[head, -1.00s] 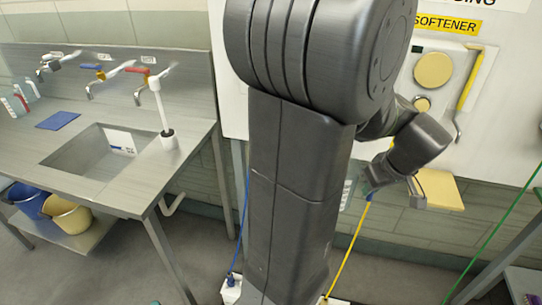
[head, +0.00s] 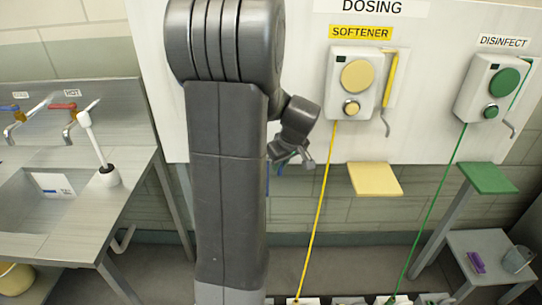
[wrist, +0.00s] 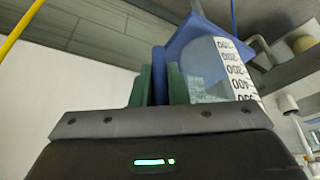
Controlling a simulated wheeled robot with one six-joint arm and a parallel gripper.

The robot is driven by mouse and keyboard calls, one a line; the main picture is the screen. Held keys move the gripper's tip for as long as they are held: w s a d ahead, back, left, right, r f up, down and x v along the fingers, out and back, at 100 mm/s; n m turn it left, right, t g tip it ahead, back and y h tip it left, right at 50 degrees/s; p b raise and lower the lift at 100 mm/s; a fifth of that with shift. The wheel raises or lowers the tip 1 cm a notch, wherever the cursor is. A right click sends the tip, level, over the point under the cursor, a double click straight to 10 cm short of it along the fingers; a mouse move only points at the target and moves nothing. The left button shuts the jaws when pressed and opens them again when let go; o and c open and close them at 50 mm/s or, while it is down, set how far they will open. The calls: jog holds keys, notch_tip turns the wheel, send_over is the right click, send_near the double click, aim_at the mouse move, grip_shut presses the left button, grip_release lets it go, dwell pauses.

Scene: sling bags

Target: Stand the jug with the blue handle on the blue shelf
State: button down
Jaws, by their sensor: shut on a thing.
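In the wrist view, which is upside down, my gripper (wrist: 158,88) has its green pads shut on the blue handle (wrist: 158,66) of a clear jug (wrist: 208,84) with a printed scale. The jug looks upright and its outline partly overlaps the blue shelf (wrist: 190,42). I cannot tell whether its base touches the shelf. In the head view my gripper (head: 290,158) shows just right of my arm, with a little blue at it. There my arm hides the jug's body and the blue shelf.
A yellow shelf (head: 374,179) and a green shelf (head: 488,178) stick out to the right. A yellow hose (head: 318,215) hangs close to my gripper. A steel sink counter (head: 125,190) stands left. A low table (head: 490,255) holds a purple item and a grey bucket.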

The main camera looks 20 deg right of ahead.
jog(key=w, duration=0.1)
jog(key=w+a+f+p, duration=0.1)
jog(key=w, duration=0.2)
jog(key=shift+w+a+f+p, duration=0.2)
jog(key=shift+a+f+p, duration=0.05)
jog(key=shift+p, duration=0.1)
jog(key=shift+f, duration=0.2)
jog(key=c, duration=1.4)
grip_release()
jog(key=shift+r, duration=0.15)
